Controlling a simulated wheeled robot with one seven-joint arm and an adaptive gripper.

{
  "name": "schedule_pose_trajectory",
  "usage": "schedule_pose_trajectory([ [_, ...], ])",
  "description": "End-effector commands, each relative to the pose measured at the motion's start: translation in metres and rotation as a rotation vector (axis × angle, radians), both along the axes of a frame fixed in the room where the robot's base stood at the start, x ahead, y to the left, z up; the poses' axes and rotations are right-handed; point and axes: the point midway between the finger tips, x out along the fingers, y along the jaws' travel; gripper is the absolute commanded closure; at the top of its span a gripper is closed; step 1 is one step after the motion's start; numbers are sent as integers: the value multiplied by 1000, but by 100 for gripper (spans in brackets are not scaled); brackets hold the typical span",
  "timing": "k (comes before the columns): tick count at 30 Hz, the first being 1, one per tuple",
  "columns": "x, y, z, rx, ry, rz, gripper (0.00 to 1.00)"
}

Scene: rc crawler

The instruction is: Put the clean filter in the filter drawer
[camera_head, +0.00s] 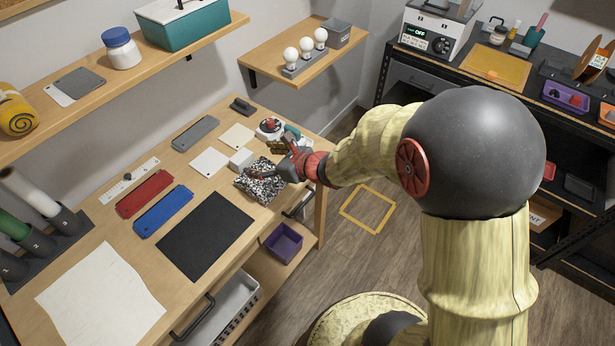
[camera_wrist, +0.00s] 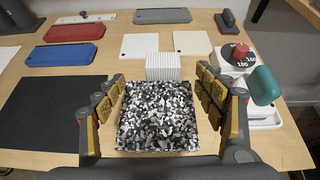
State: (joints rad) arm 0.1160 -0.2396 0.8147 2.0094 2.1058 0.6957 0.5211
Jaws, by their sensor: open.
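A small white ribbed block (camera_wrist: 163,66), which looks like the clean filter, sits on the wooden table just beyond a black-and-white speckled pad (camera_wrist: 156,118). The white block also shows in the head view (camera_head: 241,159), left of my gripper (camera_head: 283,163). My gripper (camera_wrist: 163,85) is open, its yellow-padded fingers spread either side of the speckled pad, with the white block past the fingertips. I cannot tell whether the fingers touch the pad. No drawer is clearly recognisable as the filter drawer; a bar handle (camera_head: 300,207) shows on the table's front.
A white device with a red dial (camera_wrist: 240,54) and a teal-handled item (camera_wrist: 264,86) stand close right of my gripper. Flat white cards (camera_head: 209,162), red and blue bars and a black mat (camera_head: 206,234) lie left. A purple bin (camera_head: 284,243) is below.

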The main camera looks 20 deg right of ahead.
Motion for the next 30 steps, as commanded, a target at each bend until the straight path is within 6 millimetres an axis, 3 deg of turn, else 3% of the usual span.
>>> schedule_pose_trajectory([
  [5, -24, 29, 45, -156, -119, 228, 30],
  [10, -82, 61, 93, -444, -302, 595, 30],
  [15, -148, 64, 119, -766, -461, 949, 30],
  [20, -205, 41, 130, -1095, -571, 1263, 30],
  [24, -244, 2, 137, -1396, -614, 1516, 30],
  [30, -277, -56, 152, -1739, -583, 1780, 30],
])
